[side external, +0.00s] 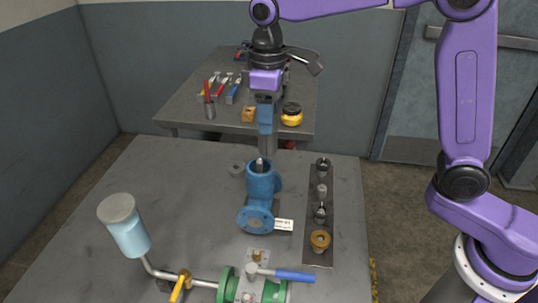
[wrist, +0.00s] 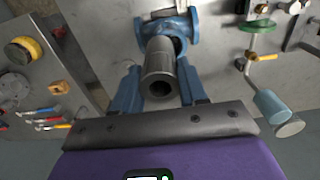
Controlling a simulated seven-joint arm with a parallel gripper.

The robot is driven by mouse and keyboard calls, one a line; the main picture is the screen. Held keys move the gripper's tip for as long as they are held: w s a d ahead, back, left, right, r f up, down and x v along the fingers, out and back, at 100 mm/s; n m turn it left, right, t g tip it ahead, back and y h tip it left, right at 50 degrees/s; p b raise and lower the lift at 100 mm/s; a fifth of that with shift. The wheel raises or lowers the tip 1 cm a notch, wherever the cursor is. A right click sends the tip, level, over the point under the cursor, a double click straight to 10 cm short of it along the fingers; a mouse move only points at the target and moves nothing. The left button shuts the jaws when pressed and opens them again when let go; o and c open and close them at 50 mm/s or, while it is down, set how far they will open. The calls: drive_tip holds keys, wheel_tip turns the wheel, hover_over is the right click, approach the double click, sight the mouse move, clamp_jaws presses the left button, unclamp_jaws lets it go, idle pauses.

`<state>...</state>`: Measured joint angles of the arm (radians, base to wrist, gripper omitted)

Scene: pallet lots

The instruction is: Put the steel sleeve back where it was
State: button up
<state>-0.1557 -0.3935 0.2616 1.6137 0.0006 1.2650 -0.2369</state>
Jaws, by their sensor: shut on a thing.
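The steel sleeve (side external: 266,146) is a grey hollow cylinder held upright between the fingers of my gripper (side external: 266,128). In the wrist view, I look onto the sleeve's open end (wrist: 159,72), with a blue finger of my gripper (wrist: 160,88) on each side. In the side view, the sleeve hangs over the blue valve body (side external: 262,187), whose thin spindle (side external: 260,164) sticks up from its open top. The sleeve's lower end is close to the spindle tip; I cannot tell whether they touch. The valve body also shows behind the sleeve in the wrist view (wrist: 183,28).
A dark strip (side external: 318,257) with several steel and brass parts lies right of the valve body. A grey nut-like part (side external: 237,168) lies behind left. A green valve (side external: 272,291) with a blue lever and a pipe with a light-blue cup (side external: 130,236) stand in front.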

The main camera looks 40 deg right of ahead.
drive_tip(key=s+d+f, duration=0.4)
drive_tip(key=d+f, duration=0.3)
drive_tip(key=d, duration=0.5)
drive_tip(key=shift+w+a+f, duration=0.55)
drive_tip(key=shift+w+f, duration=1.55)
drive_tip(key=shift+w, duration=0.2)
drive_tip(key=shift+w+a+f, duration=0.5)
drive_tip(key=shift+w+f, duration=1.65)
drive_tip(key=shift+w, duration=0.1)
drive_tip(key=shift+w+a+f, duration=0.55)
drive_tip(key=shift+w+f, duration=1.55)
drive_tip(key=shift+w, duration=0.2)
drive_tip(key=shift+f, duration=0.2)
drive_tip(key=o, duration=1.2)
drive_tip(key=shift+c, duration=0.2)
drive_tip(key=shift+r, duration=0.15)
